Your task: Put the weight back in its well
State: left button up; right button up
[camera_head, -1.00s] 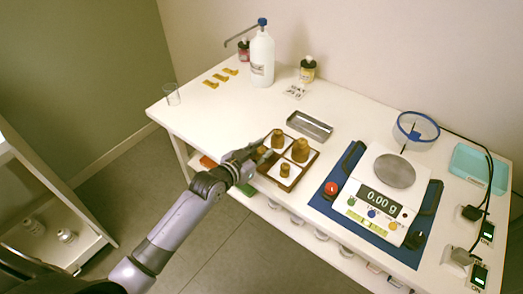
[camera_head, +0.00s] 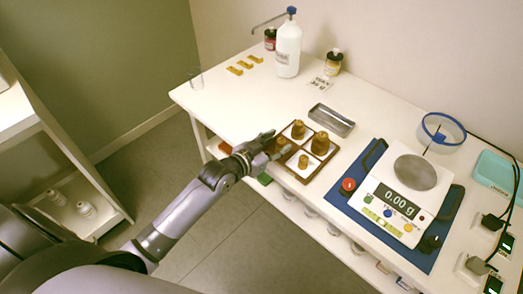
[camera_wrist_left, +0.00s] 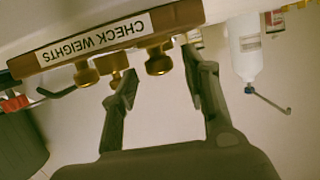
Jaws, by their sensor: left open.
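The brown wooden check-weights tray (camera_head: 309,180) lies near the front edge of the white table, its label readable in the left wrist view (camera_wrist_left: 22,67). Brass knobbed weights stand on it: one at the back left (camera_head: 297,130), a large one at the back right (camera_head: 320,144), a small one at the front right (camera_head: 303,161). Another weight (camera_head: 282,144) shows at the front left corner, partly hidden by my left gripper (camera_head: 276,145). In the left wrist view the fingers (camera_wrist_left: 160,82) are open with a gap between them, close to the tray. I cannot tell whether they touch a weight.
The scale (camera_head: 405,190) reads 0.00 g, its plate empty, on a blue mat right of the tray. A metal dish (camera_head: 331,120) lies behind the tray.

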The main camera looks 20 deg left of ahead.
pick_arm(q)
jog(key=v, duration=0.9)
jog(key=shift+s, duration=0.15)
jog(key=s+a+f+n+g+y, duration=0.1)
jog(key=s+a+f+g, duration=0.15)
jog(key=f, duration=0.75)
jog(key=s+a+f+n+g+y, duration=0.15)
jog(key=s+f, duration=0.25)
jog(key=f, duration=0.7)
jog(key=s+a+f+g+y, duration=0.1)
jog(key=s+a+f+y, duration=0.15)
jog(key=f, duration=0.75)
jog(key=s+d+f+g, duration=0.1)
jog(key=s+f+g, duration=0.1)
jog(key=s+f, duration=0.4)
jog(key=s+d+f+g+p, duration=0.1)
jog(key=s+f+g, duration=0.2)
jog(key=s, duration=1.1)
jog(key=s+d+f+g, duration=0.1)
jog(key=s+f+g, duration=0.1)
jog(key=s+f, duration=0.7)
jog(key=shift+s+d+f+m+g, duration=0.35)
jog(key=shift+s+d+f+g, duration=0.05)
jog(key=shift+s, duration=0.65)
